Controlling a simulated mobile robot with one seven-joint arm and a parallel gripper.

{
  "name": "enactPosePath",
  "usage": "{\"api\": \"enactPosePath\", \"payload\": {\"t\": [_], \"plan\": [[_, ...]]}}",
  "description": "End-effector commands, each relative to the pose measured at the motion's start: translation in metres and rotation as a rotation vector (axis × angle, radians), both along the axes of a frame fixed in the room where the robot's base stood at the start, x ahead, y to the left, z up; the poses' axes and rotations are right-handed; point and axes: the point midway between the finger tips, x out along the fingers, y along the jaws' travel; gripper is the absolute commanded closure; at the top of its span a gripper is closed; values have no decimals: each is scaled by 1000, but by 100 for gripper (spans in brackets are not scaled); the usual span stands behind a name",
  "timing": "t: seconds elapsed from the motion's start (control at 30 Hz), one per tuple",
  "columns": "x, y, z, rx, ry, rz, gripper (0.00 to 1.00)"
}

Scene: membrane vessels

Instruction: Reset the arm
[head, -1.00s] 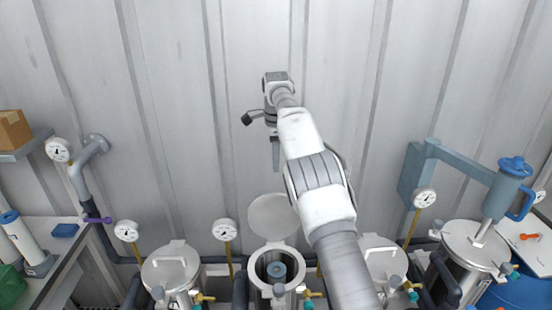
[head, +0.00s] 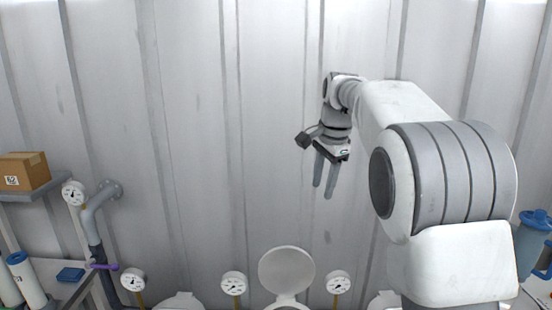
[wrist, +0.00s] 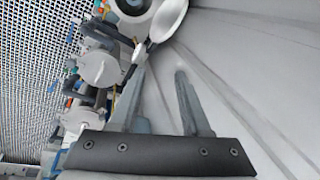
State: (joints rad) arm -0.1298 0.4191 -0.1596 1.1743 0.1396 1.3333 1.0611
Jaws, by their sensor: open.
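My gripper (head: 325,175) hangs from my raised arm in the head view, in front of the corrugated wall and above the row of vessels. Its two fingers point down and stand apart with nothing between them. In the wrist view the two grey fingers (wrist: 160,95) are also apart and empty. The open vessel's round lid (head: 287,272) stands raised below and to the left of my gripper in the head view, well clear of it. The open vessel (wrist: 132,8) shows at the top of the wrist view.
Pressure gauges (head: 234,284) flank the raised lid. A cardboard box (head: 24,172) sits on a shelf at the left. A purple-handled valve (head: 103,266) is by the grey pipe. A blue-topped device (head: 533,235) stands at the right, partly behind my arm. The wall area around my gripper is clear.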

Motion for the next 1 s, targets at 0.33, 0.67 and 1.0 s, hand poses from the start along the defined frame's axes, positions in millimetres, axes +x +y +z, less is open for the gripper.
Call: {"api": "enactPosePath", "payload": {"t": [0.33, 0.67, 1.0], "plan": [[-100, -18, 27, -66, -101, 279, 53], [-199, -24, 14, -177, -190, 560, 53], [-295, -27, -34, -337, -260, 849, 53]]}}
